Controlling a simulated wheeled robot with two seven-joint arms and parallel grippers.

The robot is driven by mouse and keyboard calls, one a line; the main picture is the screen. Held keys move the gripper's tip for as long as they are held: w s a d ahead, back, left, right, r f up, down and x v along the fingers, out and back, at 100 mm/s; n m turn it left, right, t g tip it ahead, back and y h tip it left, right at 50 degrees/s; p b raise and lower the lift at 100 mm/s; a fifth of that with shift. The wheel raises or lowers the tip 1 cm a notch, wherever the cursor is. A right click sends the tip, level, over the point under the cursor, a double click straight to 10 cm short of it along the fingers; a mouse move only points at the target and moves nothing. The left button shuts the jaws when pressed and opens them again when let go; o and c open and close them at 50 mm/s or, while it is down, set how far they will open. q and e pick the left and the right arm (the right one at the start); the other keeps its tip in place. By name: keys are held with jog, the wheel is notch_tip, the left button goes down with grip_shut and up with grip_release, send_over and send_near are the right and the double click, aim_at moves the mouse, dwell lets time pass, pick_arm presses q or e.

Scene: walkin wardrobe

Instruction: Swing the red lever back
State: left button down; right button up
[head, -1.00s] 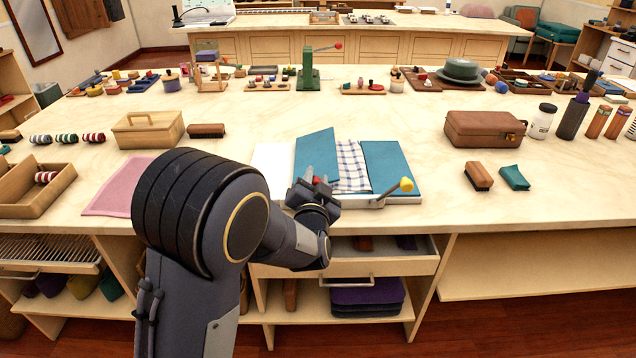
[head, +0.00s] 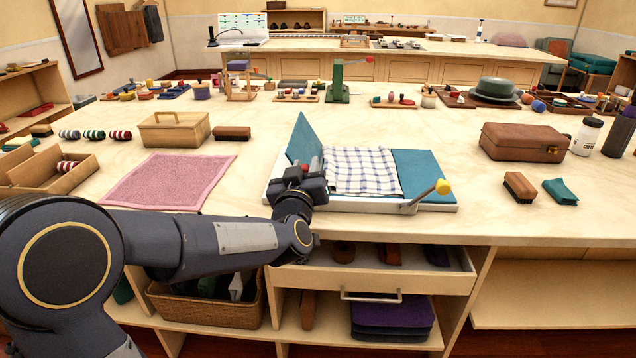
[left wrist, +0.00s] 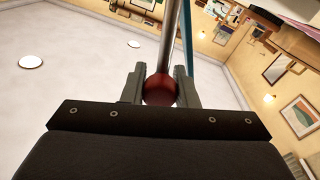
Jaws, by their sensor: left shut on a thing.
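The red lever's ball knob (left wrist: 160,91) sits between the two fingers of my left gripper (left wrist: 160,86) in the left wrist view, with its metal rod rising behind it. In the head view, my left gripper (head: 306,169) is shut on this knob at the front left of a folding board (head: 340,204). The board's left blue flap (head: 305,140) stands steeply raised. A checked cloth (head: 362,170) lies in the middle, and the right blue flap (head: 424,172) lies flat. A yellow-knobbed lever (head: 441,188) is at the front right. My gripper hides most of the red lever. My right gripper is out of view.
A pink towel (head: 168,182) lies left of the board. A wooden box (head: 175,130) and a brown case (head: 524,141) stand farther off. A brush (head: 519,186) and a green cloth (head: 561,191) lie to the right. A drawer (head: 375,270) is open below the counter edge.

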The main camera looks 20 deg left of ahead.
pick_arm(q)
jog(key=shift+s+a+f+n+y+b, duration=0.2)
jog(key=shift+a+f+n+b, duration=0.2)
jog(key=shift+a+n+b, duration=0.45)
jog(key=shift+s+a+f+n+y+b, duration=0.15)
jog(key=shift+a+f+n+b, duration=0.3)
jog(key=shift+n+b, duration=0.75)
jog(key=shift+s+a+f+n+y+b, duration=0.1)
jog(key=shift+s+a+f+n+b, duration=0.2)
jog(key=shift+a+n+b, duration=0.6)
jog(key=shift+d, duration=0.2)
jog(key=c, duration=1.1)
grip_release()
jog(key=shift+c, duration=0.2)
jog(key=p+v, duration=0.1)
jog(key=v, duration=0.6)
jog(key=shift+s, duration=0.4)
jog(key=shift+d, duration=0.1)
